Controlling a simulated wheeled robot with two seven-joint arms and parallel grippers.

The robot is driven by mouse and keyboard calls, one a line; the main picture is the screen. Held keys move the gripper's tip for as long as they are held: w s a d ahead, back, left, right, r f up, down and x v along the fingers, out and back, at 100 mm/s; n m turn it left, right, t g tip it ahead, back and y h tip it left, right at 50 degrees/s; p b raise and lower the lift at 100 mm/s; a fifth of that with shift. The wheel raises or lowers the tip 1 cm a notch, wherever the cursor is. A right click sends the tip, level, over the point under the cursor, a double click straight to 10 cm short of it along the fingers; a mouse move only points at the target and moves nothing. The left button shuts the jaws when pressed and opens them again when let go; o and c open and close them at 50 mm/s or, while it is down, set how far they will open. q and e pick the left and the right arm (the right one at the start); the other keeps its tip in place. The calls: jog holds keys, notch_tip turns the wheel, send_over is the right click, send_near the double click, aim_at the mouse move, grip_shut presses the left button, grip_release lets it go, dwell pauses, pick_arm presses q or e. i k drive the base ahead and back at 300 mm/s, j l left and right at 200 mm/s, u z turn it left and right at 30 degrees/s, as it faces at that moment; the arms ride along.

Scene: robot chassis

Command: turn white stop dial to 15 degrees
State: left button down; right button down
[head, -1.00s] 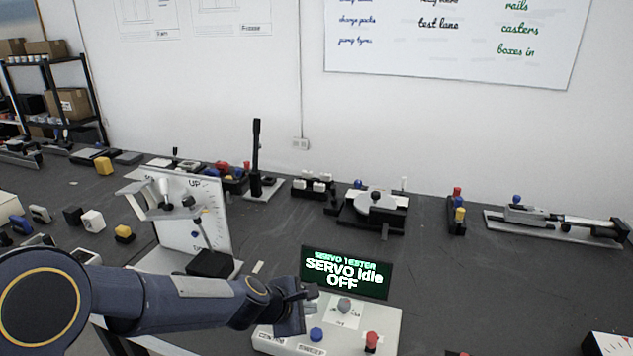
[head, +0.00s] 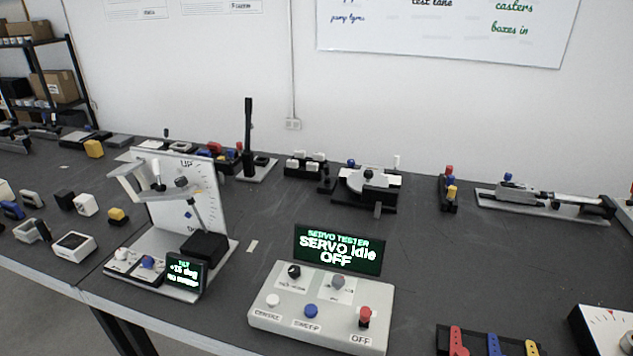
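A tilt rig with a white upright scale board (head: 210,190) stands on a grey base at the left of the bench. On its front base are a white round knob (head: 122,254), which looks like the white stop dial, and a blue knob (head: 148,262). The white dial's pointer angle is too small to read. Beside them a small dark display (head: 186,275) shows green text that appears to read "+15 deg", with a blurred line below. Neither of my grippers is in view, and nothing covers the dials.
A servo tester (head: 320,305) with white, blue and red buttons stands right of the rig; its screen (head: 338,250) reads "SERVO Idle OFF". Small coloured blocks lie at left, including a white sensor-like box (head: 73,245).

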aim_at(121, 253)
jog(key=u, duration=1.25)
